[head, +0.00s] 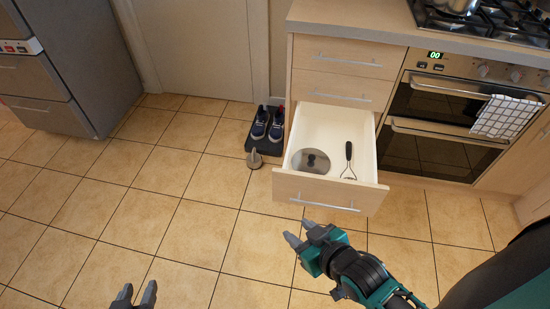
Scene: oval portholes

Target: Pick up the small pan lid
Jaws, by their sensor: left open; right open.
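The small pan lid (297,159) is a round grey metal lid with a dark knob. It lies in the left part of an open white drawer (341,118), knob up. My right gripper (303,237) is open and empty, in front of the drawer and apart from it, below and clear of the lid in the picture. My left gripper (136,295) is open and empty at the bottom edge, far to the left of the drawer; only its fingers show.
A black-handled utensil (348,160) lies in the drawer, right of the lid. Dark shoes (268,124) stand on a black mat left of the drawer, with a small grey-brown object (254,158) in front. An oven (441,123) stands at right.

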